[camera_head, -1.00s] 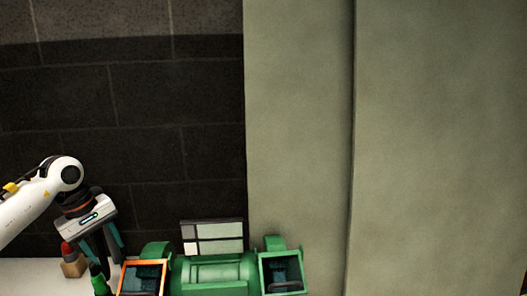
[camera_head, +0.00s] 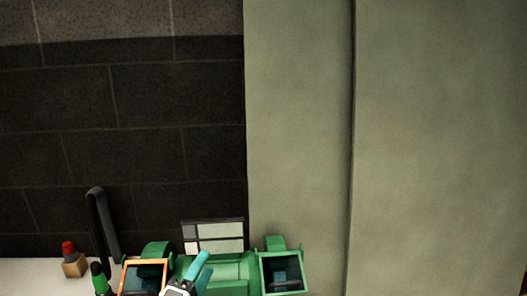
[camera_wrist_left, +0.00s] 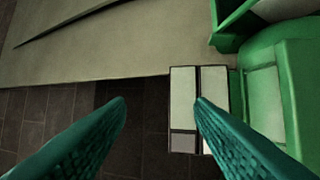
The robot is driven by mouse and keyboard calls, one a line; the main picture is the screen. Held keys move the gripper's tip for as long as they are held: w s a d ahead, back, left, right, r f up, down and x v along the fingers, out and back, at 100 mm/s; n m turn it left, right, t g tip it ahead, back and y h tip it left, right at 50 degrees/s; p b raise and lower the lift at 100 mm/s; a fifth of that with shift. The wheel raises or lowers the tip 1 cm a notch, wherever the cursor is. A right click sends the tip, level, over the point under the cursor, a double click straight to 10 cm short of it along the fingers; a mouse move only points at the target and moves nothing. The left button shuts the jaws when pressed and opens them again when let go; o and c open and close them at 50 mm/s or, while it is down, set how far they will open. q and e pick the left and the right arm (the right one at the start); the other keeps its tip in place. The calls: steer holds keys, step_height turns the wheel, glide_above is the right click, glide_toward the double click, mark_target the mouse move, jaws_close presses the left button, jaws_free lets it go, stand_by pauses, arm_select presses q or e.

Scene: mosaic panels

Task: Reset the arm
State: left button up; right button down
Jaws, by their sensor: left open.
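My left gripper (camera_head: 197,270) shows at the bottom of the head view as a teal finger and a piece of light body, in front of the green rig. In the left wrist view both teal fingers (camera_wrist_left: 160,105) are spread apart with nothing between them. A mosaic panel (camera_head: 215,236) with pale and grey tiles in a dark frame stands behind the green rig. In the left wrist view the panel (camera_wrist_left: 183,95) lies partly behind the right fingertip; I cannot tell whether they touch. My right gripper is in neither view.
The green rig (camera_head: 230,269) has an orange-rimmed box (camera_head: 145,263) at left and a green box (camera_head: 281,257) at right. A block with a red top (camera_head: 73,263), a green-tipped item (camera_head: 100,280) and a dark curved bar (camera_head: 98,215) stand at left. A pale wall rises behind.

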arm_select(q)
steer(key=s+a+f+n+g+y, duration=0.3)
steer(key=s+a+f+n+g, duration=0.15)
steer(key=f+n, duration=0.25)
steer(key=s+a+f+n+g+y, duration=0.3)
steer(key=s+f+n, duration=0.3)
steer(key=f, duration=0.2)
steer(key=s+f+n+g, duration=0.3)
steer(key=s+f+g, duration=0.1)
steer(key=s, duration=0.5)
steer(key=s+f+n+g, duration=0.3)
steer(key=s+n+g, duration=0.1)
steer(key=s, duration=0.4)
step_height(320, 180, down, 36)
steer(key=s+g+b, duration=0.2)
steer(key=b, duration=0.7)
steer(key=s+a+f+b, duration=0.1)
steer(key=s+f+b, duration=0.2)
steer(key=s+f, duration=0.5)
steer(key=s+a+f+b, duration=0.2)
steer(key=s+f, duration=0.6)
steer(key=f, duration=0.6)
steer(key=shift+s+g+b, duration=0.2)
steer(key=shift+g+b, duration=0.15)
steer(key=shift+b, duration=0.45)
steer(key=shift+a, duration=0.15)
steer(key=shift+c, duration=0.3)
